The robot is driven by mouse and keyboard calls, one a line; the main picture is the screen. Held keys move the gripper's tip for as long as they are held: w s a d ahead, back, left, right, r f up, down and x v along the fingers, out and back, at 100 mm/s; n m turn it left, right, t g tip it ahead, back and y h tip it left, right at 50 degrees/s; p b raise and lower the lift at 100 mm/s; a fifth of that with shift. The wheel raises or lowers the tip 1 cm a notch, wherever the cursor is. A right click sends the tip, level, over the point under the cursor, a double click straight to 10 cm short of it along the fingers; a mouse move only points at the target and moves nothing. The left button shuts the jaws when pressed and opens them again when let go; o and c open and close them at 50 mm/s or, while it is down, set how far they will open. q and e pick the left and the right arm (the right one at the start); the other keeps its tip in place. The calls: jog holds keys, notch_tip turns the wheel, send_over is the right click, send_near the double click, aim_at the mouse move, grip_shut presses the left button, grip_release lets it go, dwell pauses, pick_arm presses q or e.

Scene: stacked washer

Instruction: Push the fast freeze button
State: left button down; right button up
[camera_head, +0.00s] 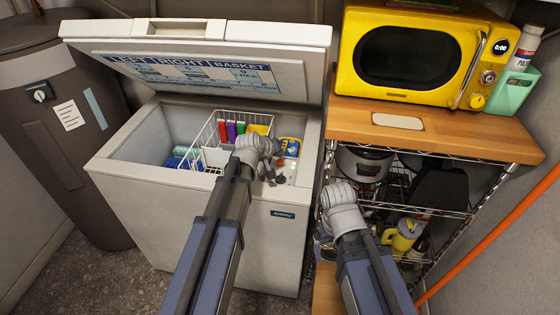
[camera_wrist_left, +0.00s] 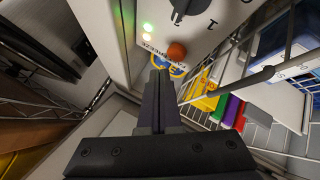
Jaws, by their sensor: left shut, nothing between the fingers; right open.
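The chest freezer (camera_head: 262,240) stands with its lid (camera_head: 205,60) raised. On its control panel, in the left wrist view, an orange-red round button (camera_wrist_left: 177,50) sits beside partly legible lettering that ends in "FREEZE". My left gripper (camera_head: 281,178) is over the freezer's right rim. Its shut, empty fingers (camera_wrist_left: 161,74) point at the panel, their tips close to the button; contact cannot be told. My right gripper (camera_head: 323,238) is low beside the shelf, open, its fingers mostly hidden.
A wire basket (camera_head: 211,131) with colourful packages hangs inside the freezer. A wooden-topped rack (camera_head: 440,130) on the right carries a yellow microwave (camera_head: 408,55); cookware fills its wire shelves. A dark bin (camera_head: 68,130) stands left. Speckled floor shows at bottom left.

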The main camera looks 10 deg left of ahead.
notch_tip(320, 180, up, 6)
jog(key=p, duration=0.5)
jog(key=shift+f, duration=0.15)
dwell(1.1)
